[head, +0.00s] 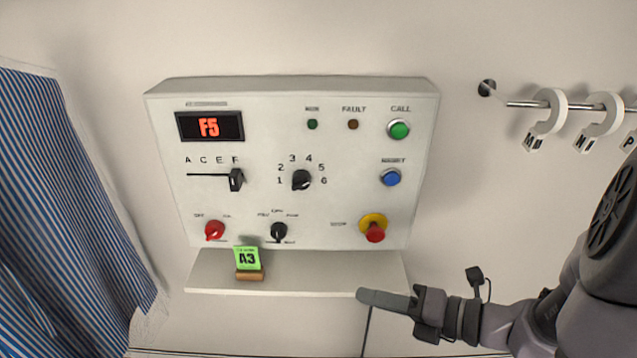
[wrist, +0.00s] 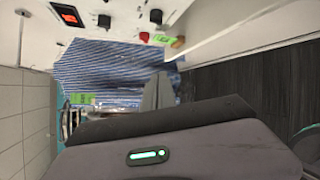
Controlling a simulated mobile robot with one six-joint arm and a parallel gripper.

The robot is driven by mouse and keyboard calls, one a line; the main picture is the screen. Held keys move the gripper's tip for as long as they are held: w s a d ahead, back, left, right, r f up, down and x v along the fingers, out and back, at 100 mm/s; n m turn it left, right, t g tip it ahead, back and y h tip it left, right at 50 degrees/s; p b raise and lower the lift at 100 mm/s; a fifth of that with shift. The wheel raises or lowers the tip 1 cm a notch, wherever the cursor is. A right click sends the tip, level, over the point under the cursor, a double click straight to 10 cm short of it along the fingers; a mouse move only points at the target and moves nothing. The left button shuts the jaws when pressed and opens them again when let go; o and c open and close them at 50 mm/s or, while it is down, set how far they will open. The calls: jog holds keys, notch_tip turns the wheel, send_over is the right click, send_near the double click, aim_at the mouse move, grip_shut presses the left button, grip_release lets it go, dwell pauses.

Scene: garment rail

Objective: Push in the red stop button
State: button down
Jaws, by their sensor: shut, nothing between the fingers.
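The red stop button (head: 375,233) sits on a yellow collar at the lower right of the white control panel (head: 330,215) in the head view. It stands out from the panel face. My gripper (head: 362,295) is shut and empty, below the stop button at the front edge of the panel's shelf, with a gap between fingertips and button. In the wrist view my gripper's fingers (wrist: 158,88) point up over a striped cloth; the stop button cannot be made out there.
A green A3 tag (head: 247,259) in a brown holder stands on the shelf (head: 320,272). A red knob (head: 214,230), black knobs, a blue button (head: 391,177) and a green button (head: 399,129) share the panel. A striped curtain (head: 60,190) hangs left; a rail with white hooks (head: 550,105) is right.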

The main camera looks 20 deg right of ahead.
jog(key=d+f+m+t+h, duration=0.1)
jog(key=d+m+t+h, duration=0.3)
jog(key=d+m, duration=0.6)
jog(key=shift+w+d+f+m+t, duration=0.3)
jog(key=shift+w+m+t, duration=0.1)
jog(key=shift+m+t, duration=0.2)
jog(key=b, duration=0.3)
send_near(370, 237)
jog(key=w+a, duration=0.2)
jog(key=a, duration=0.2)
jog(key=w, duration=0.1)
jog(key=w+d+b, duration=0.1)
jog(key=w, duration=0.1)
jog(key=shift+w+d+f, duration=0.1)
jog(key=shift+d+f, duration=0.15)
jog(key=shift+d, duration=0.15)
jog(key=shift+r, duration=0.1)
